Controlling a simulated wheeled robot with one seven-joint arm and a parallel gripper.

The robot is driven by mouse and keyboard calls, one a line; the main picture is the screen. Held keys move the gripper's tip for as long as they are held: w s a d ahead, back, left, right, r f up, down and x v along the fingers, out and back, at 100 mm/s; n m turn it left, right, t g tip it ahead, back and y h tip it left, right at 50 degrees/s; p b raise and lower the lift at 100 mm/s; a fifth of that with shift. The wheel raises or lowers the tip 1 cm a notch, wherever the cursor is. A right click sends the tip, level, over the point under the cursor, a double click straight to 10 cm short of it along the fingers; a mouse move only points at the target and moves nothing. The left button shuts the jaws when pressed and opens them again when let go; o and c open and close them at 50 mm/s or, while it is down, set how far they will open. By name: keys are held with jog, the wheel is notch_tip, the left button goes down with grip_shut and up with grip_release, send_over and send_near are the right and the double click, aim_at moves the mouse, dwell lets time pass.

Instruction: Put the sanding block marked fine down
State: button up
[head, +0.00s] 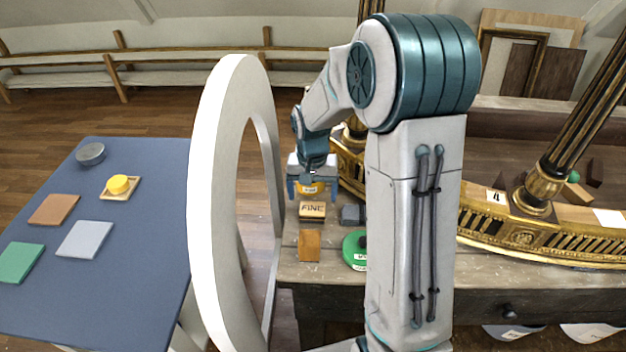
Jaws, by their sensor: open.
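The sanding block marked "FINE" (312,211) is a small tan block with dark letters facing me. It appears to rest on the worn wooden bench top (338,275), near its left end. My gripper (312,196) points down just above and behind the block, with its blue-grey fingers apart. The block sits below the fingers, and I cannot tell whether they touch it. Something yellow shows between the fingers; I cannot make out what it is.
An orange-brown block (309,245), a dark grey block (352,214) and a green round item (355,249) stand close by. The gilt console rail (520,238) lies to the right. A white ring-shaped frame (208,200) separates the bench from a blue-topped table (150,210) with several coloured pieces.

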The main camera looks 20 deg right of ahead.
aim_at(313, 210)
jog(key=s+r+n+t, duration=0.2)
jog(key=s+r, duration=0.7)
jog(key=r, duration=0.3)
jog(key=s+r+n+t, duration=0.1)
jog(key=s, duration=1.1)
jog(key=shift+r+n, duration=0.25)
jog(key=shift+n, duration=0.15)
jog(key=shift+d, duration=0.1)
